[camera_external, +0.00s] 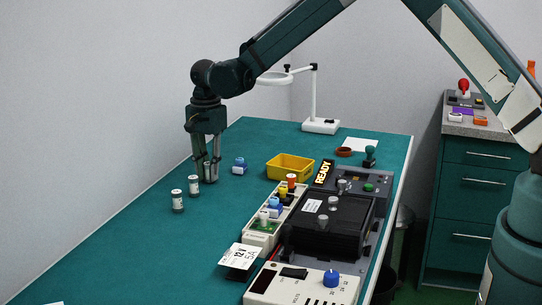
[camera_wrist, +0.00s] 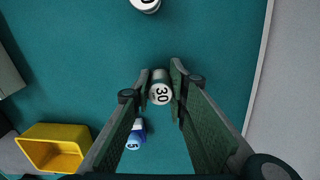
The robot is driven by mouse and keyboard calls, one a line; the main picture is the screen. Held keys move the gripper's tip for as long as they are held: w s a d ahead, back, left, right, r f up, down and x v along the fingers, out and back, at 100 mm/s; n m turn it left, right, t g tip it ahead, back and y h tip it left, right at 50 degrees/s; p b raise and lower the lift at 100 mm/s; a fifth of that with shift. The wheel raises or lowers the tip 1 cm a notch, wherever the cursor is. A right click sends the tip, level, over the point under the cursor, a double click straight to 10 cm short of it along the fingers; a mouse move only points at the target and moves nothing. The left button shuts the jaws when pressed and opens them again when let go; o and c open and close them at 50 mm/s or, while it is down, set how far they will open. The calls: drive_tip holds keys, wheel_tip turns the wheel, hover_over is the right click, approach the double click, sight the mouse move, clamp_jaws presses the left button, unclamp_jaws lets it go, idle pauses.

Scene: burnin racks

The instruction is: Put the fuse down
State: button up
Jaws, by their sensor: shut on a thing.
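My gripper (camera_external: 208,177) points down over the left part of the green table. In the wrist view, its two fingers (camera_wrist: 165,88) are shut on a white fuse (camera_wrist: 160,92) marked 30, whose round end faces the camera. In the external view the fingers mostly hide this fuse, and I cannot tell whether it touches the table. Two white fuses, one nearer (camera_external: 177,201) and one closer to my gripper (camera_external: 194,186), stand upright to its left. A blue and white fuse (camera_external: 239,166) is to its right; it also shows in the wrist view (camera_wrist: 135,136).
A yellow bin (camera_external: 290,167) stands right of the blue fuse. A fuse strip (camera_external: 263,230), a black-lidded test unit (camera_external: 325,220) and a panel with a blue knob (camera_external: 305,285) fill the right side. A white lamp (camera_external: 320,126) stands behind. The table's front left is mostly clear.

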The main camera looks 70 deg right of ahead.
sight(208, 163)
drive_tip(key=shift+f, duration=0.15)
drive_tip(key=o, duration=0.9)
drive_tip(key=shift+r, duration=0.2)
wheel_tip(208, 163, up, 12)
drive_tip(key=shift+f, duration=0.1)
drive_tip(key=shift+r, duration=0.2)
idle(0.7)
